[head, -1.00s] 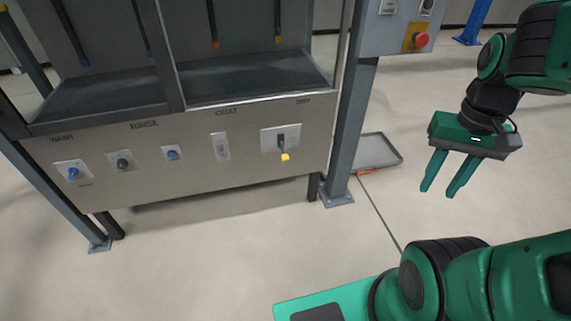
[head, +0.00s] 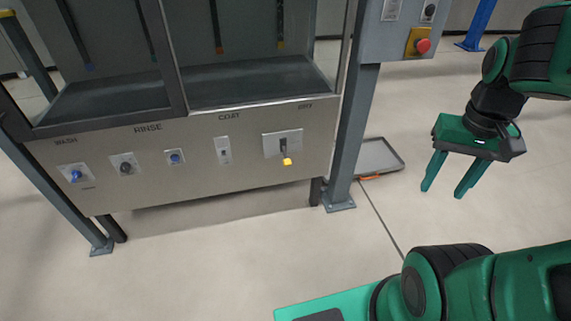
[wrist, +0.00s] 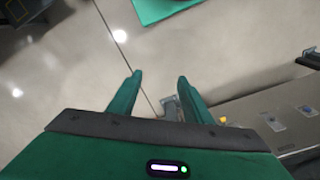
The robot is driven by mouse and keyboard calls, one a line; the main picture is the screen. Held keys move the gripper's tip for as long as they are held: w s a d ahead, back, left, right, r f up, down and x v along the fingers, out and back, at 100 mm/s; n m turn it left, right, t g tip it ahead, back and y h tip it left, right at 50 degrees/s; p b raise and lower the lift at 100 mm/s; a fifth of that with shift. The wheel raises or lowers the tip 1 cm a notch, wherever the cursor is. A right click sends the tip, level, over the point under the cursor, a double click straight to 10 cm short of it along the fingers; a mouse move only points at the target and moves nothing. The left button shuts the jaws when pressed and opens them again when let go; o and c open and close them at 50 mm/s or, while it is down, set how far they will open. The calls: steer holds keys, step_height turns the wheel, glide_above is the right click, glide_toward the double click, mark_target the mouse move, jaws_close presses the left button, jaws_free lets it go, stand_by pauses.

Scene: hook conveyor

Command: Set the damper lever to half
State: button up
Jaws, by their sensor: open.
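The damper lever (head: 286,160) has a yellow tip and sits on a pale plate under the DRY label, at the right end of the grey panel (head: 215,180). Its tip points down and outward. In the wrist view a small yellow spot (wrist: 223,120) shows at the panel's near end, partly beside my right finger. My gripper (head: 445,188) is open and empty, in the air to the right of the panel and well apart from the lever. Its two fingers (wrist: 160,80) also show in the wrist view, with floor between them.
A grey post (head: 350,140) stands between my gripper and the panel. It carries a box with a red button (head: 423,46). A grey tray (head: 378,155) lies on the floor behind it. Other knobs and a switch (head: 224,150) line the panel. The floor in front is clear.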

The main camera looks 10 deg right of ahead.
mark_target(285, 157)
steer(key=w+d+f+n+t+h, duration=0.1)
steer(key=w+d+f+t+h, duration=0.15)
steer(key=w, duration=1.05)
steer(key=w+d+f+n+t+h, duration=0.1)
steer(key=w+d+f, duration=0.25)
steer(key=w, duration=0.95)
steer(key=w+a+f+n+t, duration=0.15)
steer(key=w+f, duration=0.25)
steer(key=w, duration=0.6)
steer(key=w+a+f+n+t, duration=0.1)
steer(key=w+a+f+t, duration=0.15)
steer(key=w+f, duration=0.45)
steer(key=w+a+f+n+t+y, duration=0.2)
steer(key=w+a+f+t, duration=0.4)
steer(key=w+a+f, duration=0.55)
steer(key=s+a+f+t, duration=0.1)
steer(key=a+f, duration=0.2)
steer(key=f, duration=0.2)
steer(key=s+a+f+t+y, duration=0.1)
steer(key=a+f+t, duration=0.1)
steer(key=f, duration=0.3)
steer(key=s+a+f+t, duration=0.1)
steer(key=a+f, duration=0.2)
steer(key=f, duration=0.2)
steer(key=shift+s+a+f+y, duration=0.2)
steer(key=shift+a+y, duration=0.15)
steer(key=shift+a, duration=0.05)
steer(key=w, duration=1)
steer(key=shift+w, duration=0.35)
